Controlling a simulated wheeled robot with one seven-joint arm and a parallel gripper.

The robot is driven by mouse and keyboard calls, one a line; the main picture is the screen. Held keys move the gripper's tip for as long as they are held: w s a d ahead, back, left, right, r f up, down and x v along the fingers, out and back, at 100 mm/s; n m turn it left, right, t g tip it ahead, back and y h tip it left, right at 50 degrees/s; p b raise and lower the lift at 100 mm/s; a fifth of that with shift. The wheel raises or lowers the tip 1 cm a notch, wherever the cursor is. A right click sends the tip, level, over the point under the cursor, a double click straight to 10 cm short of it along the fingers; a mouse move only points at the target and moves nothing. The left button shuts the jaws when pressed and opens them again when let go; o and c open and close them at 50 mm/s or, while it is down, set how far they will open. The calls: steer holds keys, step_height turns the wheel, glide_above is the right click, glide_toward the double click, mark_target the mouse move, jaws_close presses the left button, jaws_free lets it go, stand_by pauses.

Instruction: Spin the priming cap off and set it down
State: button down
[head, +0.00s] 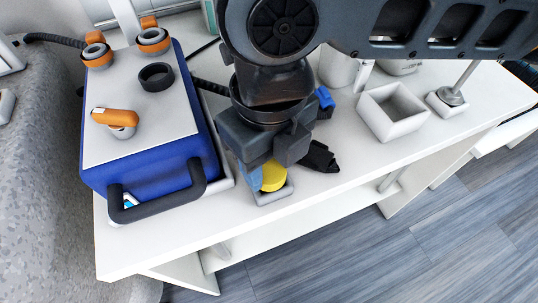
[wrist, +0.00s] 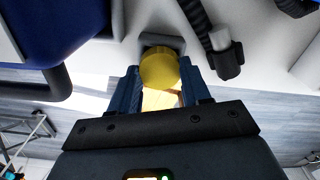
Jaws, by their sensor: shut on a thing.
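A round yellow cap (head: 273,176), taken to be the priming cap, is between the blue fingertips of my gripper (head: 262,177). In the wrist view the cap (wrist: 159,67) shows between both fingers of my gripper (wrist: 161,74), which is shut on it. A small grey square tray (head: 274,197) lies under or just behind the cap at the table's front edge; it also shows in the wrist view (wrist: 178,42). I cannot tell whether the cap touches the tray. A blue unit (head: 150,175) with a light top stands at the left. An open black ring (head: 157,77) is on its top.
Orange fittings and an orange-handled valve (head: 115,117) rise from the blue unit, and its black handle (head: 160,203) juts forward. A white open box (head: 392,112) and a metal rod on a base (head: 447,101) stand right. A black hose end (wrist: 226,62) lies near the gripper.

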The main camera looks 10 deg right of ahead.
steer(key=shift+c, duration=2.2)
jaws_free()
steer(key=shift+r, duration=0.1)
step_height(320, 180, up, 8)
steer(key=shift+f+p, duration=0.15)
steer(key=shift+p, duration=0.15)
